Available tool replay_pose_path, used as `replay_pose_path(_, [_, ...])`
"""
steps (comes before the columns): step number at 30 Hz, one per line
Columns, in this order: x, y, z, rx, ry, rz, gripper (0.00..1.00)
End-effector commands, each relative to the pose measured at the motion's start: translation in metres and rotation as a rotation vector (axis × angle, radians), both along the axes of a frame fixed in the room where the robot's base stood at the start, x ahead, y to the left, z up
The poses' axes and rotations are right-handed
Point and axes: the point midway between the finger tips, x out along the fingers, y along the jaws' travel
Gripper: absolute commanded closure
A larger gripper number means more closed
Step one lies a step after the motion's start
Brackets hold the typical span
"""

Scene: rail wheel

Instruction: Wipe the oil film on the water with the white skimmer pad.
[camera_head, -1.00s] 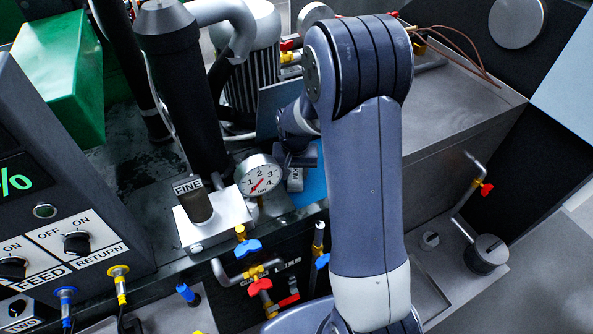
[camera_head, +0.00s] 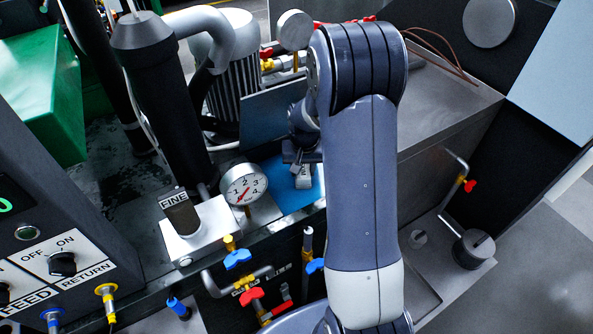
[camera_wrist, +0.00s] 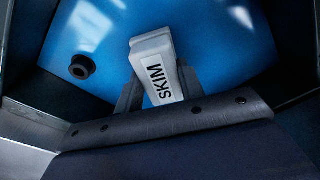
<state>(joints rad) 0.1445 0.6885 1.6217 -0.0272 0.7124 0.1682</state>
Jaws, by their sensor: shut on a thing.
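The white skimmer pad (camera_wrist: 152,56), marked SKIM, is in my gripper (camera_wrist: 158,86), whose dark fingers are shut on its two sides. In the head view the pad (camera_head: 304,178) shows small beside my arm, below my gripper (camera_head: 303,158). The blue water (camera_wrist: 105,40) lies under the pad in the wrist view and shows partly in the head view (camera_head: 291,197). Bright patches on it look like glare; I cannot make out the oil film's edge. I cannot tell whether the pad touches the water. My arm hides part of the pool in the head view.
A dial gauge (camera_head: 243,186) stands just left of the water, with the FINE block (camera_head: 195,228) further left. A dark upright panel (camera_head: 268,118) stands behind. A dark round fitting (camera_wrist: 82,66) shows at the water's left. Valves with blue and red handles (camera_head: 250,297) are in front.

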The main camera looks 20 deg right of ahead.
Motion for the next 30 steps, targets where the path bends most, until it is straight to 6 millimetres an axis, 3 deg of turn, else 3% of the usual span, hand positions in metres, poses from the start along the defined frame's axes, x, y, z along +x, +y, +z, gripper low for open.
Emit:
replay_pose_path(8, [0.002, -0.009, 0.000, 0.000, -0.001, -0.002, 0.90])
replay_pose_path(19, [0.008, -0.039, -0.003, 0.000, 0.000, -0.002, 0.90])
replay_pose_path(30, [0.008, -0.041, -0.002, 0.000, 0.001, 0.000, 0.90])
